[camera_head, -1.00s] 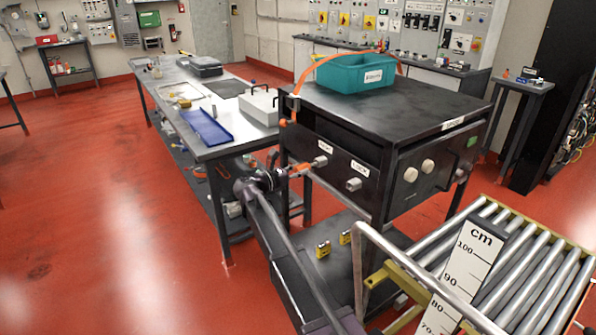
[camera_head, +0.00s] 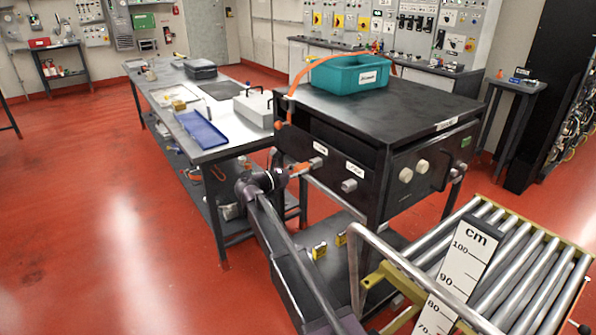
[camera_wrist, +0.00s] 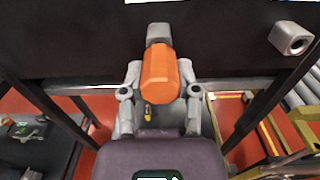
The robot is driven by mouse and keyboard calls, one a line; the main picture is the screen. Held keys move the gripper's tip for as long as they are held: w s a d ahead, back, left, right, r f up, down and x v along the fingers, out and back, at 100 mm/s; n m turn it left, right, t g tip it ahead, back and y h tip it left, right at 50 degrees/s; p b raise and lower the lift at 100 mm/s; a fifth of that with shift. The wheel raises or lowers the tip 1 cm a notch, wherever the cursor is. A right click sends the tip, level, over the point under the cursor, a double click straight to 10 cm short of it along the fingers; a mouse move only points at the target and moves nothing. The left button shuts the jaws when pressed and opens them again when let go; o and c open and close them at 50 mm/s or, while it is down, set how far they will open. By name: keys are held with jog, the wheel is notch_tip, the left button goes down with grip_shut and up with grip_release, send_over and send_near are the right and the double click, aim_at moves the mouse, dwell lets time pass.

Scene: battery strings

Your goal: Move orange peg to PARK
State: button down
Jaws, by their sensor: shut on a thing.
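The orange peg (camera_wrist: 159,75) is between the fingers of my gripper (camera_wrist: 159,92), which is shut on it. In the wrist view its far end meets a grey metal holder (camera_wrist: 158,32) on the dark panel. I cannot tell how deep the peg sits in it. In the head view the orange peg (camera_head: 300,169) shows in front of the left holder, with my gripper (camera_head: 290,172) behind it. A second grey holder (camera_head: 349,185) is to the right, empty in the wrist view (camera_wrist: 292,40). White labels sit above both holders; their words are too blurred to read.
The panel is the front of a black bench (camera_head: 400,100) bearing a teal bin (camera_head: 350,76). A work table (camera_head: 215,150) with a blue tray (camera_head: 202,129) stands to the left. A roller conveyor (camera_head: 510,265) and a cm scale (camera_head: 460,275) are at front right. Red floor is clear at left.

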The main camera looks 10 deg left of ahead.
jog(key=shift+w+d, duration=0.45)
jog(key=shift+w, duration=0.05)
jog(key=shift+c, duration=1.3)
grip_release()
jog(key=v, duration=1.2)
jog(key=shift+s, duration=0.1)
